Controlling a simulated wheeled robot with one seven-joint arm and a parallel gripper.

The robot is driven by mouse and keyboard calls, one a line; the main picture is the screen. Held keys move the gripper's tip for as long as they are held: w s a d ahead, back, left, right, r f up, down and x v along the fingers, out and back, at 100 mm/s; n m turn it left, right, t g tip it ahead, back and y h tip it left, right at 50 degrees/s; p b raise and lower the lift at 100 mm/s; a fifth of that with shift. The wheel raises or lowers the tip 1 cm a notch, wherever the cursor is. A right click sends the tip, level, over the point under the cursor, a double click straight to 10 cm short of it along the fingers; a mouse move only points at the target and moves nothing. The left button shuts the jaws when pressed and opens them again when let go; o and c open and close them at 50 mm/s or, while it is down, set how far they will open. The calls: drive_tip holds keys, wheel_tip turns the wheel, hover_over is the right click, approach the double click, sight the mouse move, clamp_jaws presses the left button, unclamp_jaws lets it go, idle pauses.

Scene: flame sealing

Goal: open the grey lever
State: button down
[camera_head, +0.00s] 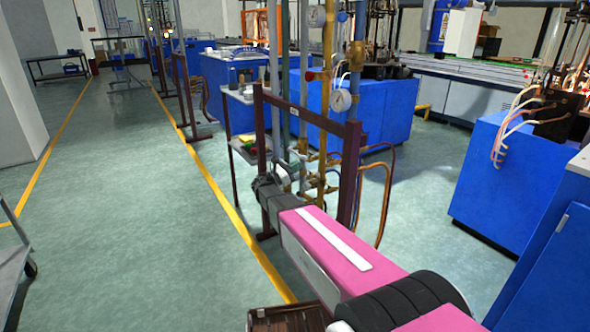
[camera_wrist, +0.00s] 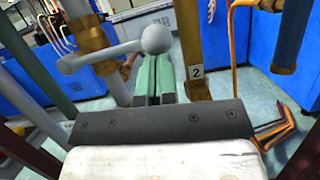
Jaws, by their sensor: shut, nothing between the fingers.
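The grey lever (camera_wrist: 110,54) shows in the wrist view as a rod with a round ball at its right end. It runs from a brass fitting (camera_wrist: 90,36) at upper left to just beyond my fingertips. My gripper (camera_wrist: 154,60) has green fingers pressed together, with nothing between them. The fingertips are right beside the ball end; I cannot tell whether they touch it. In the head view my gripper (camera_head: 270,188) is at the pipe stand, and the lever is too small to make out clearly there.
A dark red frame (camera_head: 349,172) stands around the pipes, close to my arm. A brass pipe with a tag marked 2 (camera_wrist: 196,72) rises right of my fingers. Orange hoses (camera_head: 386,190) hang at the right.

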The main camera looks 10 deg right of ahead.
drive_tip(key=shift+s+r, duration=0.1)
drive_tip(key=shift+r, duration=0.05)
drive_tip(key=shift+r+n, duration=0.25)
drive_tip(key=shift+n, duration=0.35)
drive_tip(key=shift+r+n+t, duration=0.3)
drive_tip(key=shift+n, duration=0.1)
